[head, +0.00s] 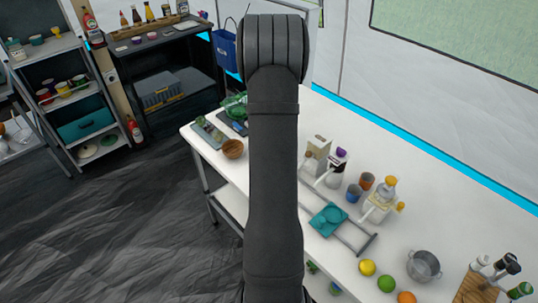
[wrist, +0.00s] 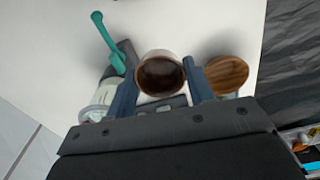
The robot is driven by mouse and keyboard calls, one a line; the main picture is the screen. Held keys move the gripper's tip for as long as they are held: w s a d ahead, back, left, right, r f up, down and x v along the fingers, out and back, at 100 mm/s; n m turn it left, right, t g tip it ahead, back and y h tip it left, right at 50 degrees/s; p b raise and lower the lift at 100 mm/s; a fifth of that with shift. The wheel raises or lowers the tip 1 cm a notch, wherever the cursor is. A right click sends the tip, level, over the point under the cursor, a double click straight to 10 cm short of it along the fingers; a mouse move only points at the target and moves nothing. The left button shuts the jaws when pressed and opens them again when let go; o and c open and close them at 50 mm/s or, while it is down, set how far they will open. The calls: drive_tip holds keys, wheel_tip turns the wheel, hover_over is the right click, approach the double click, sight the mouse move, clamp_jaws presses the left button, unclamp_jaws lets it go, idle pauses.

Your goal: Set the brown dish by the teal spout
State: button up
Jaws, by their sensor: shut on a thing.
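My gripper (wrist: 159,80) is shut on a round brown dish (wrist: 160,74) with a dark brown inside and a paler rim; its two blue-grey fingers stand on either side of it. The long teal spout (wrist: 105,40) shows up and left of the dish in the wrist view, apart from it, joined to a dark grey body. The dish appears to be above the white table, but its height is hard to tell. In the head view my arm hides the gripper and the held dish.
A wooden bowl (head: 233,149) stands near the table's edge; it also shows just right of my fingers in the wrist view (wrist: 228,73). A pale see-through container (wrist: 100,103) is left of them.

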wheel_tip(320, 180, down, 9)
drive_tip(key=shift+f, duration=0.2)
idle(0.3)
drive_tip(key=shift+f, duration=0.1)
drive_tip(key=o, duration=0.4)
drive_tip(key=shift+f, duration=0.1)
drive_tip(key=shift+o, duration=0.5)
wheel_tip(320, 180, up, 12)
drive_tip(key=shift+r, duration=0.2)
